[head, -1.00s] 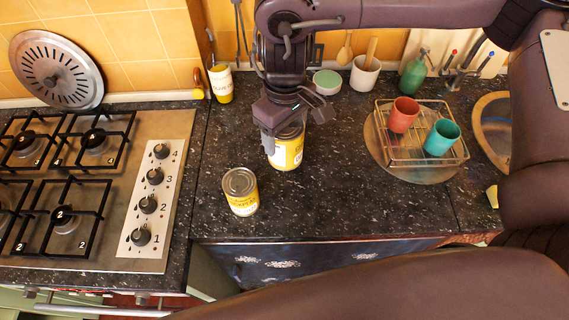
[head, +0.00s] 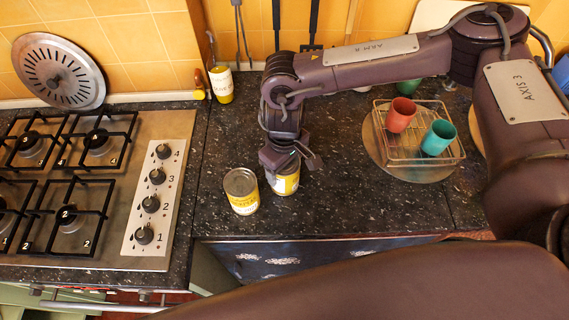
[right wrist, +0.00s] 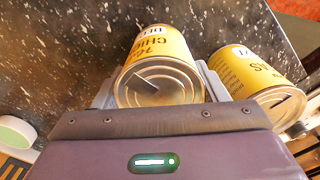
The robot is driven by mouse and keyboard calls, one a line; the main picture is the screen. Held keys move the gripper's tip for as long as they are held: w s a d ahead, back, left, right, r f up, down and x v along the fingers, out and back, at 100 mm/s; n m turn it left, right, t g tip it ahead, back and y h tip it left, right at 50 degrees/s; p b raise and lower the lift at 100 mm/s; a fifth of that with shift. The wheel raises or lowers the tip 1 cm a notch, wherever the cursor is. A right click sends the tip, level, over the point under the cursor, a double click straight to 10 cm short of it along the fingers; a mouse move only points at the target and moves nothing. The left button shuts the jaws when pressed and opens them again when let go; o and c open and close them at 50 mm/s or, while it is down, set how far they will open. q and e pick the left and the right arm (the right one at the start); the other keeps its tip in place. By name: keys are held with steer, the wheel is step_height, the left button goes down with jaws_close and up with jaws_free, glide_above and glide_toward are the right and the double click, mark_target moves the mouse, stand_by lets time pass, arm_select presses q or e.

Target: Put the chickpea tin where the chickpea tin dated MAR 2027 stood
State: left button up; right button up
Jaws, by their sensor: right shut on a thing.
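My right gripper (head: 291,166) is shut on a yellow tin (head: 286,184). In the right wrist view this held tin (right wrist: 158,80) shows its silver lid and a label with "CHI" and, partly, "DE". A second yellow tin (head: 241,191) stands upright on the counter just left of the held one, close beside it. In the right wrist view the second tin (right wrist: 257,82) has a partly readable label that seems to begin with "S". I cannot tell whether the held tin touches the counter. No MAR 2027 date is readable. My left gripper is not in view.
The gas hob (head: 144,205) is to the left. A wire rack (head: 400,150) with a red cup (head: 401,115) and a teal cup (head: 438,137) stands to the right. A yellow-wrapped utensil pot (head: 221,84) is at the back. The dark counter (head: 350,205) right of the tins is clear.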

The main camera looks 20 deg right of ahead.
steer(key=o, duration=0.9)
steer(key=shift+f, duration=0.15)
steer(key=o, duration=0.4)
